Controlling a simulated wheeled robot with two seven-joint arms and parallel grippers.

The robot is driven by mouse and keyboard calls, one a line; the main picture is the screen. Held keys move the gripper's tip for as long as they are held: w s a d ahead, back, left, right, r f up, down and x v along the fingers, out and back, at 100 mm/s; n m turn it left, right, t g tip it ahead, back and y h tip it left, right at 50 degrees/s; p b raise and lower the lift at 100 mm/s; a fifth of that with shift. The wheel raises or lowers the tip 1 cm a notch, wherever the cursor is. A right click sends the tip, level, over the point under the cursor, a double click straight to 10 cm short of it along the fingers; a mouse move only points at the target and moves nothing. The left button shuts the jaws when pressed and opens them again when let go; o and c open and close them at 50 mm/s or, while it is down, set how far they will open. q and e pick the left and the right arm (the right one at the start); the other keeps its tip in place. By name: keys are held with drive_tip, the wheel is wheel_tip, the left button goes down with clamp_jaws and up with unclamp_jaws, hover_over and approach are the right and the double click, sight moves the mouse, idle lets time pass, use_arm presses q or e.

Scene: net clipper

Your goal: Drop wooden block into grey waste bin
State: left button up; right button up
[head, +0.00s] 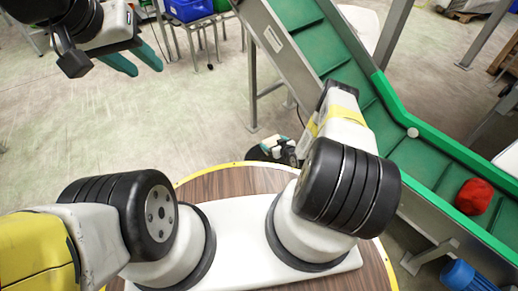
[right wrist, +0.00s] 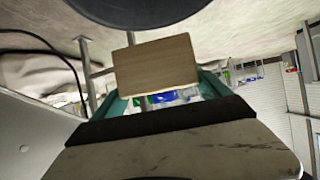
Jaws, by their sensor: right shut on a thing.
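A flat, light-brown wooden block (right wrist: 156,66) is in the right wrist view, between the teal fingers of my right gripper (right wrist: 160,92). The gripper is shut on it. In the head view my right gripper (head: 278,148) is low beside the conveyor, mostly hidden by my own arm, and the block cannot be made out there. My left gripper (head: 147,70) is at the upper left of the head view, its two teal fingers apart and empty. I cannot identify the grey waste bin for sure. A dark rounded shape (right wrist: 140,8) at the top of the right wrist view is cut off.
Blue and green crates (head: 190,8) stand on a rack at the back. The floor at left centre is clear.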

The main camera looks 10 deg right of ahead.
drive_tip(key=shift+s+a+f, duration=0.1)
drive_tip(key=shift+f, duration=3.1)
drive_tip(key=o, duration=1.3)
drive_tip(key=shift+o, duration=0.2)
drive_tip(key=v, duration=0.7)
drive_tip(key=shift+s+r, duration=0.2)
drive_tip(key=shift+s, duration=0.15)
